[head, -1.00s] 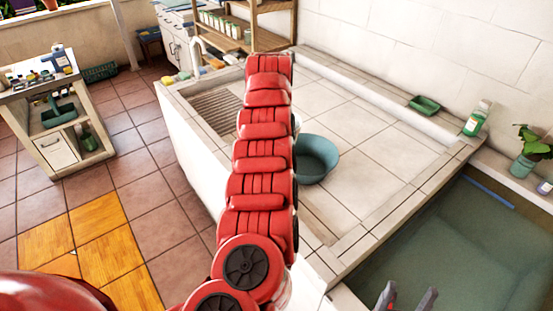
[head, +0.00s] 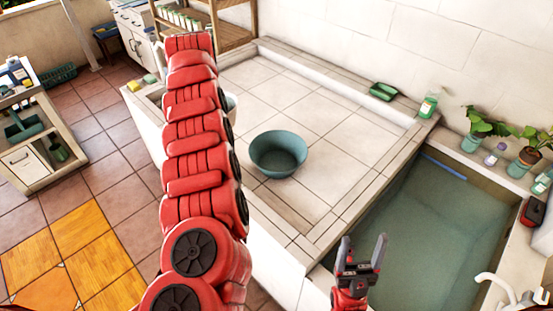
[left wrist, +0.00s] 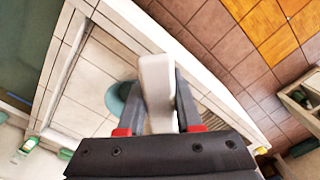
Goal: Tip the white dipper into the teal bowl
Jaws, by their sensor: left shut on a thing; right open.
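The teal bowl (head: 278,153) stands upright on the tiled washbasin deck, and its inside looks empty. Part of it shows in the left wrist view (left wrist: 117,98) behind the gripper. My left gripper (left wrist: 161,88) is shut on the white dipper (left wrist: 156,72), seen as a pale block between the fingers. In the head view my red left arm hides that gripper; a pale edge at the arm's right side may be the dipper. The arm is left of the bowl. My right gripper (head: 364,240) is open and empty, in front of the deck near the water.
A water-filled basin (head: 415,235) lies right of the deck (head: 335,115). A green dish (head: 384,91), a bottle (head: 428,105) and potted plants (head: 481,125) line the back ledge. The deck around the bowl is clear. A small cart (head: 40,160) stands far left.

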